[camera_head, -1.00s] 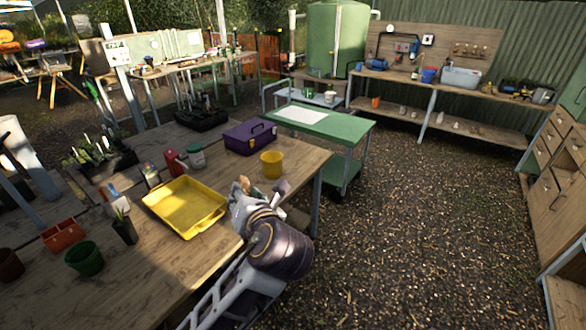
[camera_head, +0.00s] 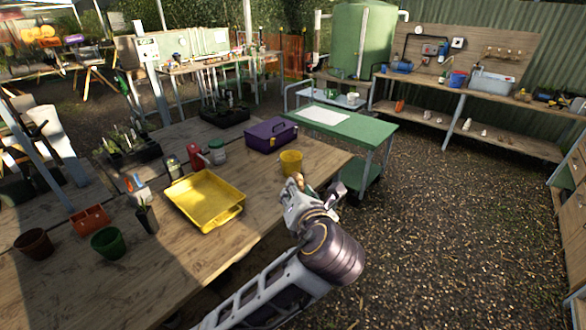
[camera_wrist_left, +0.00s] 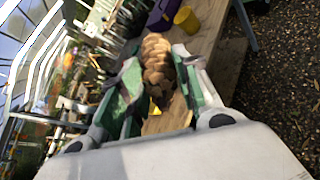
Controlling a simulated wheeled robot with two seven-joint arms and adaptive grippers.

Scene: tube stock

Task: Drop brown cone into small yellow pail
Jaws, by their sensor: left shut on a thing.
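The small yellow pail (camera_head: 291,162) stands upright near the right end of the wooden table. It also shows at the top of the left wrist view (camera_wrist_left: 187,19). My left gripper (camera_head: 312,188) is just in front and to the right of the pail in the head view, near the table edge. It is shut on the brown cone (camera_wrist_left: 157,58), a scaly pine cone between its green-lined fingers. In the head view the cone is mostly hidden by the gripper. My right gripper is not in view.
A yellow tray (camera_head: 205,200) lies left of the pail. A purple toolbox (camera_head: 270,136) stands behind it. A green-topped cart (camera_head: 345,124) is beyond the table's end. Pots and small items fill the table's left side. Bare gravel lies to the right.

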